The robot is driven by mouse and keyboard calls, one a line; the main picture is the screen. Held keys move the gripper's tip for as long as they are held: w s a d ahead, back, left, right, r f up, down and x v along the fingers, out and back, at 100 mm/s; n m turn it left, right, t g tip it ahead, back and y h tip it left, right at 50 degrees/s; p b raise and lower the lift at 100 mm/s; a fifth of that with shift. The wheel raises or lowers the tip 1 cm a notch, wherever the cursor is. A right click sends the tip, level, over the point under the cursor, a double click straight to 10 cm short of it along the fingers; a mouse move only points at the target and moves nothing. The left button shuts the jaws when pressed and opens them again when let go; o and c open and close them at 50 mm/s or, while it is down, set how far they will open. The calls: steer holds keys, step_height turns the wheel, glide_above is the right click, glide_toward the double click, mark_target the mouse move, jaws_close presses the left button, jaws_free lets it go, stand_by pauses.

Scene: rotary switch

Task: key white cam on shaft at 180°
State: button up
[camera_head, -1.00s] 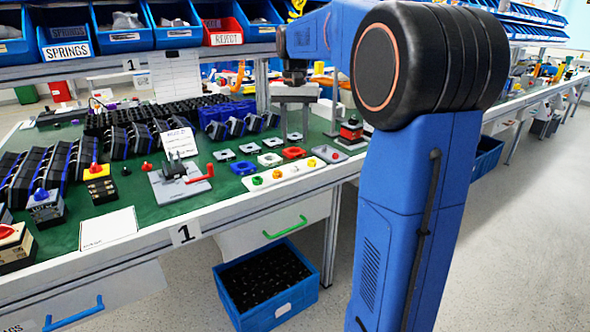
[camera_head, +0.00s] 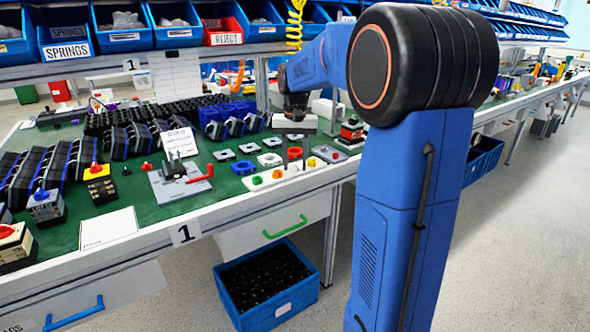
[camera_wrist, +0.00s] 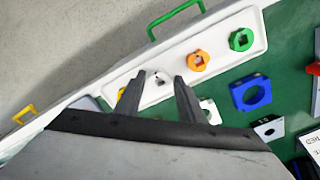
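My gripper (camera_wrist: 160,77) is open and empty, with its fingers pointing down over the mat's front edge; it also shows in the head view (camera_head: 295,150). In the wrist view a white piece (camera_wrist: 158,82) on the white tray shows between the fingertips, and I cannot tell how far below. A white square plate with a hole (camera_wrist: 209,111), partly hidden by the right finger, lies on the mat; it also shows in the head view (camera_head: 269,160). I cannot tell which is the cam. The grey fixture with upright parts (camera_head: 178,182) and a red handle stands left of them.
The white tray (camera_wrist: 222,25) also carries an orange piece (camera_wrist: 199,61) and a green piece (camera_wrist: 241,40). A blue plate (camera_wrist: 238,97) lies beside it. Finished switches (camera_head: 100,183) stand left of the fixture. A white sheet (camera_head: 109,228) lies at the front.

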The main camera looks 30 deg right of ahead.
steer(key=c, duration=0.8)
steer(key=shift+r, duration=0.15)
